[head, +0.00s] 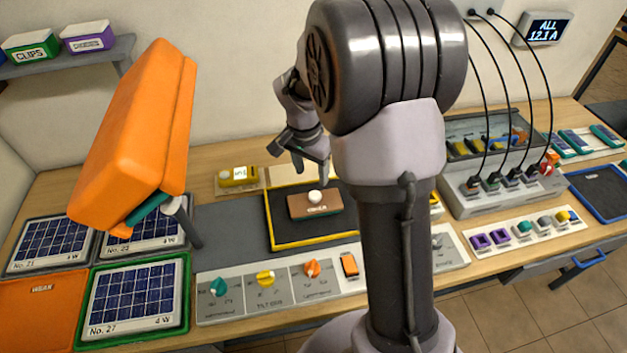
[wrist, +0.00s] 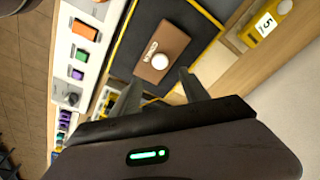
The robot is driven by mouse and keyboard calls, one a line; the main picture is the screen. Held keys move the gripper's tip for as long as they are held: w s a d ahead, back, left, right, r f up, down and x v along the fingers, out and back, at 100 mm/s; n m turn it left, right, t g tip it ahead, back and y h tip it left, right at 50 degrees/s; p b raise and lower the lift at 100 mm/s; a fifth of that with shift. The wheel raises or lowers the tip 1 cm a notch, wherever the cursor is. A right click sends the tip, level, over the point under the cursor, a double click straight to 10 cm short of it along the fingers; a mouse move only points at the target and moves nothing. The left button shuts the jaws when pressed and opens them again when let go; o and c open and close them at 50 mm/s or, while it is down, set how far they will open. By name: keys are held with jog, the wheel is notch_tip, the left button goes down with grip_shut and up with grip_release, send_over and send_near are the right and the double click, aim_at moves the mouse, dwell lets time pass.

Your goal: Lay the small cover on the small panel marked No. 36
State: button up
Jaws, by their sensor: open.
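The small cover (head: 313,204) is a flat brown block with a white knob on top. It lies on a dark pad with a yellow border (head: 268,222) in the middle of the bench. My gripper (head: 311,172) is above and just behind it, fingers pointing down, open and empty. In the wrist view the cover (wrist: 152,50) is beyond the two spread fingers (wrist: 160,88), with its knob towards them and apart from them. I cannot read No. 36 on any panel. Framed panels at the left include No. 21 (head: 50,243) and No. 27 (head: 133,290).
A large orange lamp-like housing (head: 135,135) rises over the left panels. An orange tray marked WEAK (head: 42,312) lies front left. A strip of knobs (head: 265,300) runs along the front. At the right stands a grey unit with cables (head: 500,195).

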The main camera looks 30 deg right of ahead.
jog(key=s+a+r+n+t+y, duration=0.1)
jog(key=s+a+r+n, duration=0.1)
jog(key=s+a+r, duration=0.4)
jog(key=s+a+r+n+t, duration=0.2)
jog(key=s+a+r, duration=0.2)
jog(key=r, duration=0.4)
jog(key=s+a+r+n+t+y, duration=0.1)
jog(key=s+a+n, duration=0.1)
jog(key=s, duration=0.4)
jog(key=s+a+r+n+t+y, duration=0.1)
jog(key=s+a, duration=0.3)
jog(key=s, duration=0.2)
jog(key=shift+s+a+r+n+y, duration=0.2)
jog(key=shift+a+n+y, duration=0.1)
jog(key=shift+a+n, duration=0.1)
notch_tip(320, 180, down, 10)
jog(key=b, duration=0.9)
jog(key=shift+r+b, duration=0.15)
jog(key=shift+b, duration=0.15)
jog(key=shift+d, duration=0.15)
